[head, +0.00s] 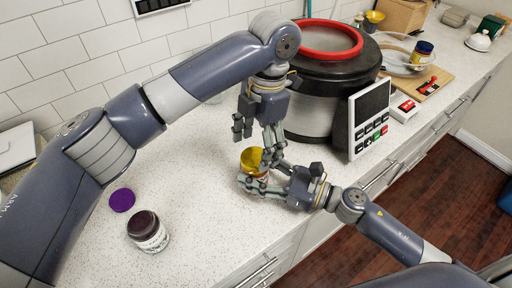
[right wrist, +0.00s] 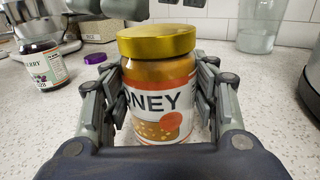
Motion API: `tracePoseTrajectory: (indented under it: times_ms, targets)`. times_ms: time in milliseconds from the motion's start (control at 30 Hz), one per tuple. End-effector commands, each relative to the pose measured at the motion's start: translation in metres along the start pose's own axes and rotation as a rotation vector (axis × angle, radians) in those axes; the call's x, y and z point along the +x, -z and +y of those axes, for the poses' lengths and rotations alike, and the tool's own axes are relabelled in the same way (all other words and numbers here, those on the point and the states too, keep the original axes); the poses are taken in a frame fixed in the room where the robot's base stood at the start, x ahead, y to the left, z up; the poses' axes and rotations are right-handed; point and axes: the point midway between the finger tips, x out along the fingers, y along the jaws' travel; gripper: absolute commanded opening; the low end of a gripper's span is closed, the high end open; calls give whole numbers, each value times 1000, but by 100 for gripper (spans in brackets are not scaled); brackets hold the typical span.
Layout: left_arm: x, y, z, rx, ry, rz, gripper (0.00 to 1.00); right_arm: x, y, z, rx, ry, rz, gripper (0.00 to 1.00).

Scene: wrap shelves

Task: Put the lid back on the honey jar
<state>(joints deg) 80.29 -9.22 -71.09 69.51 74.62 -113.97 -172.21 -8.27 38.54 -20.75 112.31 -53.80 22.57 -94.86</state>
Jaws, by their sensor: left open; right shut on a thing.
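The honey jar (right wrist: 163,100) stands upright with a gold lid (right wrist: 157,40) lying level on its top; I cannot tell whether the lid is screwed tight. In the head view the gold lid (head: 251,159) shows beside my fingers, and the jar is mostly hidden. My right gripper (head: 258,174) is shut on the jar's sides, with fingers left and right of the label in the right wrist view (right wrist: 163,92). My left gripper (head: 254,136) is open, pointing down just above the lid, with nothing between its fingers.
A berry jar (head: 148,232) and a loose purple lid (head: 122,200) are on the speckled counter (head: 185,190) at left. A large black cooker (head: 325,75) with a control panel (head: 369,118) stands close behind the grippers. A wooden board (head: 428,84) lies at right.

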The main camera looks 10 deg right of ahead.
Motion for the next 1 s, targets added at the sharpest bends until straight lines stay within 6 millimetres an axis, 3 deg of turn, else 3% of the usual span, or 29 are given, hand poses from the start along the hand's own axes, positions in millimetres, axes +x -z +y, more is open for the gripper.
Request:
tracePoseTrajectory:
  times_ms: [200,633,767,1000]
  targets:
    - [-26,4,0,0,-2,-1,73,0,1,1,2,-2,1,0]
    - [-28,4,0,-49,-1,-3,72,0,0,1,2,-1,0,0]
    - [-29,4,1,-181,-2,-11,72,0,0,1,2,-1,0,0]
    - [-33,4,1,-559,0,-32,72,0,0,1,2,-1,0,0]
